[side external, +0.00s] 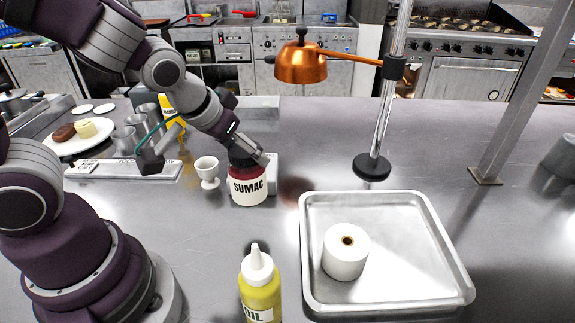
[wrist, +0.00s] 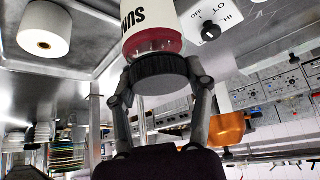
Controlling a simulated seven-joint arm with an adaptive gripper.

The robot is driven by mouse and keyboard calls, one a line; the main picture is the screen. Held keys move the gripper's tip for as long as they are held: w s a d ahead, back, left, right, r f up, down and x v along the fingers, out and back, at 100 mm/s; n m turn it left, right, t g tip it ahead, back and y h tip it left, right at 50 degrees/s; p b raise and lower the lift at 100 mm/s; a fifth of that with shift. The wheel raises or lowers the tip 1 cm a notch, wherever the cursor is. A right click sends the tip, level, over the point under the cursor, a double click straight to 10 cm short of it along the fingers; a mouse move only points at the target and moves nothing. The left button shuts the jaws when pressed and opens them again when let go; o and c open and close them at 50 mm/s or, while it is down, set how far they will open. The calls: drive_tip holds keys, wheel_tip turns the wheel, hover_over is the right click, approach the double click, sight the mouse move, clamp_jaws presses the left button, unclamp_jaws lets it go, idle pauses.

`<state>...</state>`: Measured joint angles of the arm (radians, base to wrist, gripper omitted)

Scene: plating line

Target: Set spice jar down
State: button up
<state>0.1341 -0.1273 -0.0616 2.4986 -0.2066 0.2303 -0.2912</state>
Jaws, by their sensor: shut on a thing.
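The spice jar (side external: 248,187) is white with a red band, a dark lid and the label SUMAC. It is upright at the middle of the counter (side external: 200,245) in the side view. My gripper (side external: 246,158) comes down from the upper left and is shut on the top of the jar. In the wrist view the jar (wrist: 150,32) appears inverted, its black ribbed lid between the two fingers of my gripper (wrist: 163,80). I cannot tell whether the jar's base touches the counter or hangs just above it.
A white egg cup (side external: 207,170) stands just left of the jar. A metal tray (side external: 425,230) with a white paper roll (side external: 345,255) is to the right. A yellow oil bottle (side external: 258,285) stands in front. A copper heat lamp (side external: 303,65) hangs behind on a post.

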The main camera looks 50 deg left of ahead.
wheel_tip(320, 180, up, 8)
drive_tip(key=shift+r, duration=0.15)
drive_tip(key=w+a+r+n+y, duration=0.2)
drive_tip(key=w+a+n, duration=0.1)
drive_tip(key=w+a, duration=0.6)
drive_tip(key=w+a+f+n+g+y, duration=0.1)
drive_tip(key=a+n, duration=0.1)
drive_tip(key=a, duration=0.6)
drive_tip(key=w+a+f+n+g, duration=0.1)
drive_tip(key=w+a+f+n, duration=0.1)
drive_tip(key=a, duration=0.6)
drive_tip(key=f, duration=0.9)
drive_tip(key=d+f, duration=0.1)
drive_tip(key=f, duration=0.4)
drive_tip(key=shift+s+f, duration=0.1)
drive_tip(key=shift+f, duration=0.1)
